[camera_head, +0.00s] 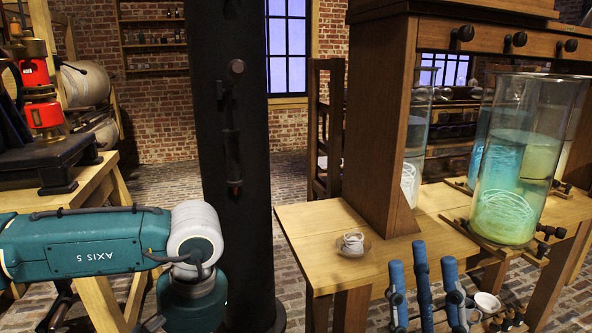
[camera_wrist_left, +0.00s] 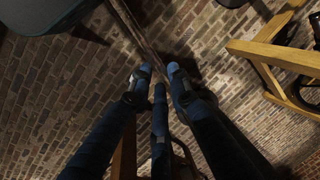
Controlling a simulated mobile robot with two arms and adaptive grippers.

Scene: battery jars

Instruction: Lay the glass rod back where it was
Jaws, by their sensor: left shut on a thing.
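In the left wrist view, my left gripper (camera_wrist_left: 159,80) has its dark blue fingers closed around a thin, dim rod (camera_wrist_left: 137,35), which I take to be the glass rod. It runs toward the top left over the brick floor. In the head view my left arm comes in from the left, and its fingers are out of frame below. My right gripper (camera_head: 424,260) has its blue fingers pointing up, spread and empty, at the front of the wooden table (camera_head: 310,226). A large glass jar (camera_head: 516,160) with blue-green liquid stands on the table at the right.
A dark column (camera_head: 238,130) stands left of the table. Brick floor lies open between them.

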